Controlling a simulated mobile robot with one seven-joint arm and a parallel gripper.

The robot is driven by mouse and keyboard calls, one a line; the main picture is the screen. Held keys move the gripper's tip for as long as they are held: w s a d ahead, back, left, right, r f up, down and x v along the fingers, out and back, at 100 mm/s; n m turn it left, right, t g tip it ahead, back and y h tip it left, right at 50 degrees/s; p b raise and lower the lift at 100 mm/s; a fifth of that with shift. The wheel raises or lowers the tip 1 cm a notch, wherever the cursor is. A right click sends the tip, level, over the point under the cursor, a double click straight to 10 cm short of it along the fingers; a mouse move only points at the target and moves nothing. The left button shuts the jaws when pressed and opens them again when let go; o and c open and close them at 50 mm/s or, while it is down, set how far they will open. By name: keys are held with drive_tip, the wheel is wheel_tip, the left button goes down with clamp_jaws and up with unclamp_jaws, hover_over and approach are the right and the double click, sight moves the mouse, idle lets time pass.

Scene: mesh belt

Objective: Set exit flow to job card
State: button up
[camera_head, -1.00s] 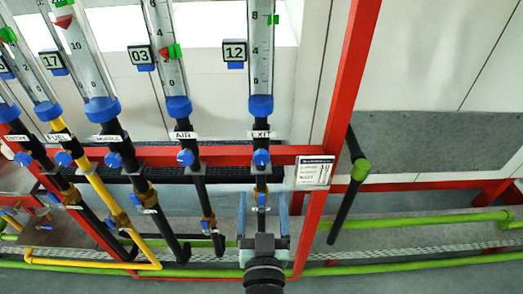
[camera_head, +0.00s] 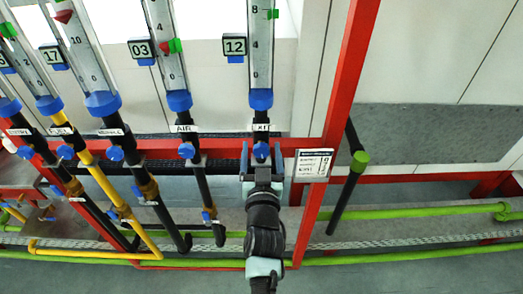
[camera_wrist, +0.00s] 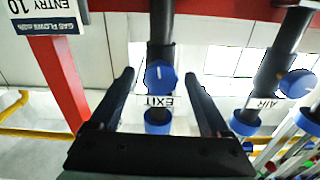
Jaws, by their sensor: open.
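The exit flow tube (camera_head: 261,50) has a 12 tag (camera_head: 234,45) and a green marker (camera_head: 272,14) near its 8 mark; no red float shows in its visible part. Below its blue collar are the EXIT label (camera_head: 262,127) and a blue knob (camera_head: 261,150). My gripper (camera_head: 262,158) is open, with one finger on each side of this knob. In the wrist view, the blue knob (camera_wrist: 160,75) lies between the open fingers of my gripper (camera_wrist: 158,82), with a gap on each side.
The AIR tube (camera_head: 170,50) and its blue knob (camera_head: 186,151) stand to the left, with several more tubes beyond. A red post (camera_head: 350,75) rises to the right. A black pipe with a green cap (camera_head: 360,160) stands beyond it. Green pipes (camera_head: 400,211) run low.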

drive_tip(key=shift+w, duration=0.1)
clamp_jaws()
drive_tip(key=shift+m, duration=0.5)
unclamp_jaws()
idle(0.4)
